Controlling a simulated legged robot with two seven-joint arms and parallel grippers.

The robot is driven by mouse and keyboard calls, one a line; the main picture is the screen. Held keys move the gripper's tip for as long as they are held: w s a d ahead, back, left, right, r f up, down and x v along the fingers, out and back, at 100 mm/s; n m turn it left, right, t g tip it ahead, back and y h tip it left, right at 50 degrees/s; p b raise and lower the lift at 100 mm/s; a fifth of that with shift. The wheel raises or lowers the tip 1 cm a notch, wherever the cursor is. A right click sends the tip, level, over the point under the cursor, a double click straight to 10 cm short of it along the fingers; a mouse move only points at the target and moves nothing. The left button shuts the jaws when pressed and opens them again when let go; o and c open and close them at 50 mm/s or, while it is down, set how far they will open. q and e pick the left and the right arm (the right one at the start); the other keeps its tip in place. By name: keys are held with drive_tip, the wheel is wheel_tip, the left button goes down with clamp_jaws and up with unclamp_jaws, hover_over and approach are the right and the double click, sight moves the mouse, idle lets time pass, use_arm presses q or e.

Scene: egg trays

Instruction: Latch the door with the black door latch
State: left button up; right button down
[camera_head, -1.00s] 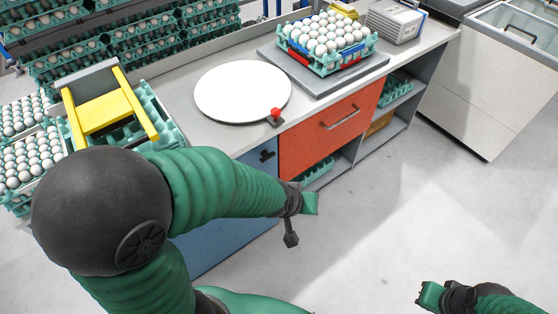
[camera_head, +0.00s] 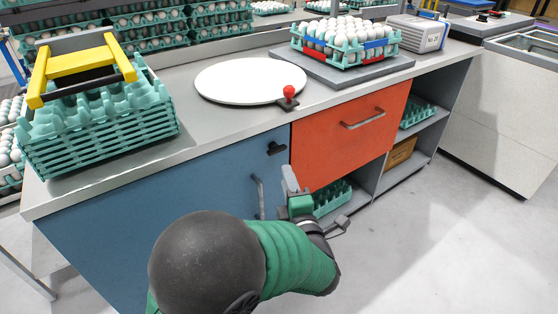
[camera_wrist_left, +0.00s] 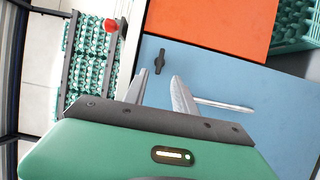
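The black door latch (camera_head: 277,148) sits at the upper right corner of the blue door (camera_head: 170,220), just below the countertop and left of the orange drawer. Its bar looks roughly level. The door appears flush with the cabinet. In the left wrist view the latch (camera_wrist_left: 160,61) lies just beyond the fingertips, apart from them. My left gripper (camera_head: 290,180) is in front of the cabinet, below and slightly right of the latch. Its two fingers (camera_wrist_left: 160,84) are spread with nothing between them. My right gripper is not in view.
The grey door handle (camera_head: 258,197) stands out left of my left gripper. The orange drawer (camera_head: 350,130) has a bar handle. A red knob (camera_head: 289,92) beside a white round plate (camera_head: 250,80) is on the countertop above. Stacked green trays (camera_head: 100,135) stand at the left.

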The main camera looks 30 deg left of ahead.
sight(271, 144)
use_arm(q)
drive_tip(key=b+x, duration=0.2)
drive_tip(key=x, duration=0.9)
drive_tip(key=shift+b, duration=0.35)
drive_tip(key=shift+f, duration=0.15)
clamp_jaws()
